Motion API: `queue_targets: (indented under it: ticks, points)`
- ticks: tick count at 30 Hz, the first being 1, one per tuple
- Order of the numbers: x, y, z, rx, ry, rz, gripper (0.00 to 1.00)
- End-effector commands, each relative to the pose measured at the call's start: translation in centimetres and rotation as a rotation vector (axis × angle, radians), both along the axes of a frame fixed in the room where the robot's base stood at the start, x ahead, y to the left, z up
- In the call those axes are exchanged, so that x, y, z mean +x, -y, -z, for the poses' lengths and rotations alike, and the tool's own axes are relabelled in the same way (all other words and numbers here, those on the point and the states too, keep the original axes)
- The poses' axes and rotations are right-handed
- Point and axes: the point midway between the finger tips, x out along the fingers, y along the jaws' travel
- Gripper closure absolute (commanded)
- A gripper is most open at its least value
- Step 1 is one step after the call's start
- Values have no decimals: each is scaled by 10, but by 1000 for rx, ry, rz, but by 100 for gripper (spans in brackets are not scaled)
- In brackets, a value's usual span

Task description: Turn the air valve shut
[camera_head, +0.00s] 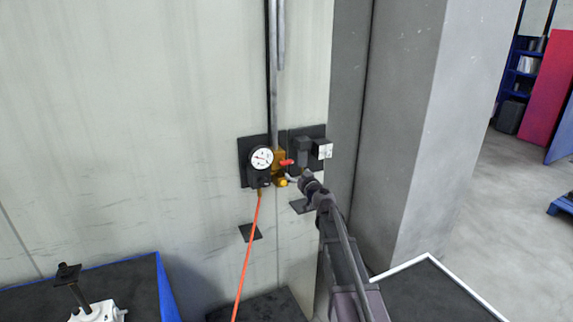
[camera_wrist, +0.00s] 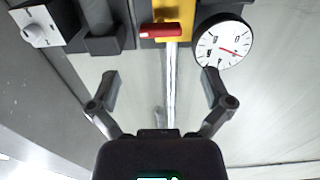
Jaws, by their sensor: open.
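The air valve has a yellow body (camera_head: 279,156) on a vertical pipe against the wall, with a small red handle (camera_head: 286,162) sticking out to the right. In the wrist view the red handle (camera_wrist: 160,30) lies crosswise at the top centre, in front of the yellow body (camera_wrist: 172,8). My gripper (camera_wrist: 161,85) is open, its two fingers spread wide, with nothing between them. The handle lies beyond the fingertips, roughly in line with the gap. In the head view my gripper (camera_head: 294,180) is just below and right of the valve, partly hidden by my arm.
A round white pressure gauge (camera_head: 261,158) sits left of the valve, with an orange hose (camera_head: 247,255) below it. A dark box with a white switch plate (camera_head: 322,150) is at the right. A grey pillar (camera_head: 400,130) stands right of the wall panel.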

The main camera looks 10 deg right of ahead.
Motion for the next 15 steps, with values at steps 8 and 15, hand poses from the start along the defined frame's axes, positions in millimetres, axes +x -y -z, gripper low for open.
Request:
queue_targets:
  ticks: [8, 15]
  points:
    - [46, -11, 0, 0, 0, -1, 0]
    - [77, -19, 0, 0, 0, 0, 0]
